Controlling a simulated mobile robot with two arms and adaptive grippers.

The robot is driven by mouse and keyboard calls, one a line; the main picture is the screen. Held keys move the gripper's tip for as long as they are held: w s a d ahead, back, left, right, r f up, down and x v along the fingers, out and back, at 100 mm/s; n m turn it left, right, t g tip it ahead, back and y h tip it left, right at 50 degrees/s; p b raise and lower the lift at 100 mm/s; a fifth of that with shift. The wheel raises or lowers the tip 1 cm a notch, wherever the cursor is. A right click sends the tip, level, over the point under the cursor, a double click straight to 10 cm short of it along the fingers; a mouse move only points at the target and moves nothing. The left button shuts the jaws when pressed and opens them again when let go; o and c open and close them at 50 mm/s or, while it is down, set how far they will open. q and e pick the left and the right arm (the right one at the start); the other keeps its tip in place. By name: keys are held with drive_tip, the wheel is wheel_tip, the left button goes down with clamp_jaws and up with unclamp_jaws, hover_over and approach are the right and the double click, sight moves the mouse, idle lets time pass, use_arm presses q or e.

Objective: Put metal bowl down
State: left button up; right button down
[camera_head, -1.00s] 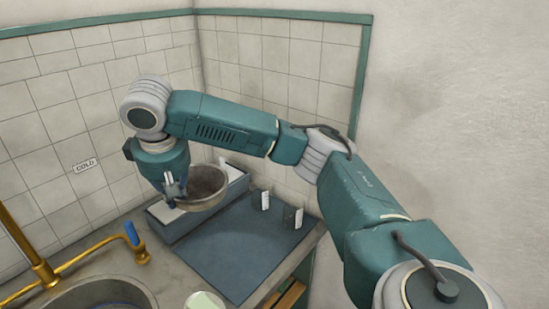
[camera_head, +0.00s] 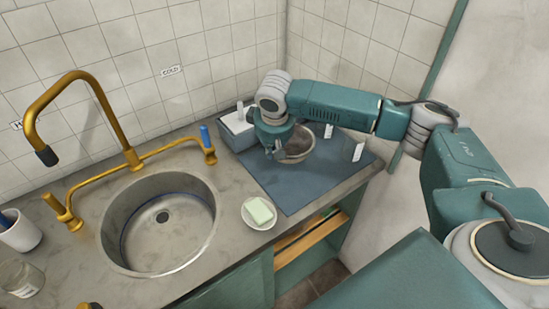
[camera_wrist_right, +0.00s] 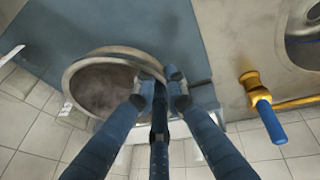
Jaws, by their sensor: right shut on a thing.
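The metal bowl (camera_head: 300,143) is a round grey bowl over the blue-grey mat (camera_head: 290,190) on the counter. My right gripper (camera_head: 277,151) is shut on the bowl's left rim. In the right wrist view, the bowl (camera_wrist_right: 97,88) is left of the fingers, and the gripper (camera_wrist_right: 160,84) pinches its rim. The bowl looks low over the mat; I cannot tell whether its base touches it. My left gripper is not in view.
A grey box (camera_head: 237,131) stands behind the mat. White labels (camera_head: 328,131) stand to the bowl's right. A soap dish (camera_head: 252,224), sink (camera_head: 160,246) and brass tap (camera_head: 130,156) are left. The mat's front is clear.

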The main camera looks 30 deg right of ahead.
drive_tip(key=shift+f, duration=0.35)
wheel_tip(320, 180, down, 3)
drive_tip(key=shift+f+p, duration=0.15)
drive_tip(key=shift+p, duration=0.25)
drive_tip(key=shift+f, duration=0.4)
drive_tip(key=c, duration=1.8)
unclamp_jaws()
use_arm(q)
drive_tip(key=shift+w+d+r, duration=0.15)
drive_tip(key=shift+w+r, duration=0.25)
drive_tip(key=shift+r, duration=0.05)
